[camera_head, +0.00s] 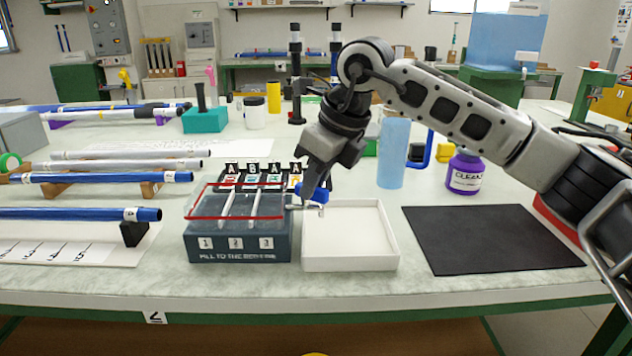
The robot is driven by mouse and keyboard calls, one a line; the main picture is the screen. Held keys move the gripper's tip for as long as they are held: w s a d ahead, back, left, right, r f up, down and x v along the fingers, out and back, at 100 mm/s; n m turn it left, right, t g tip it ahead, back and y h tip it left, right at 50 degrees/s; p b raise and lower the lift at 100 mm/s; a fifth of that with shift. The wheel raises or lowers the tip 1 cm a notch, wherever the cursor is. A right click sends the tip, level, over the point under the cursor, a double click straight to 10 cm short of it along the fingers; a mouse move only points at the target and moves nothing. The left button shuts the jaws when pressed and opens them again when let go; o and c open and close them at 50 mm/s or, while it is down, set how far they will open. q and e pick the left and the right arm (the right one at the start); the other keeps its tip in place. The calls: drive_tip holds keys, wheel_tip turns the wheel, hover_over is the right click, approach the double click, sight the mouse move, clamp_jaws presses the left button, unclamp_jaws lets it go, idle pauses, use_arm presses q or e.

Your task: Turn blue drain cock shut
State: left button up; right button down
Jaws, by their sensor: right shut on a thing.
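A dark tank (238,247) stands near the table's front edge, with compartments labelled 1, 2 and 3, white dividers and a red line around its clear upper part. The blue drain cock (322,192) is at the tank's right side, on a small pale spout (305,207) that reaches over the white tray (392,247). My right gripper (315,192) points down at the cock and is shut on it, partly hiding it. The cock's exact angle is hard to tell. My left gripper is not in view.
Small bottles with cards marked A and B (252,169) stand behind the tank. A black mat (485,238) lies at right, with a purple cleaner bottle (464,172) and blue cylinder (393,152) behind it. Blue rods (75,214) lie on supports at left.

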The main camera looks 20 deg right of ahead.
drive_tip(key=m, duration=0.2)
drive_tip(key=m+h+b, duration=0.1)
drive_tip(key=shift+s+a+m+t, duration=0.15)
drive_tip(key=shift+a+m+t, duration=0.15)
drive_tip(key=shift+m+t, duration=0.1)
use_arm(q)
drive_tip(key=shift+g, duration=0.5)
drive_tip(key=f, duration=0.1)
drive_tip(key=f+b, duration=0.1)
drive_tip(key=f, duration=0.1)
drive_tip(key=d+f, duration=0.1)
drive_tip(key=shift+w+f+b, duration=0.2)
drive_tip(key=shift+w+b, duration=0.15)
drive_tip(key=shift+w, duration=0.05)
use_arm(e)
drive_tip(key=m+h, duration=0.1)
drive_tip(key=m, duration=0.2)
drive_tip(key=a+m+h, duration=0.1)
drive_tip(key=m+h, duration=0.1)
drive_tip(key=m, duration=0.2)
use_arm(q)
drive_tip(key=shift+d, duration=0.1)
use_arm(e)
drive_tip(key=shift+m, duration=0.4)
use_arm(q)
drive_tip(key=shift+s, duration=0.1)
use_arm(e)
drive_tip(key=c, duration=1.4)
unclamp_jaws()
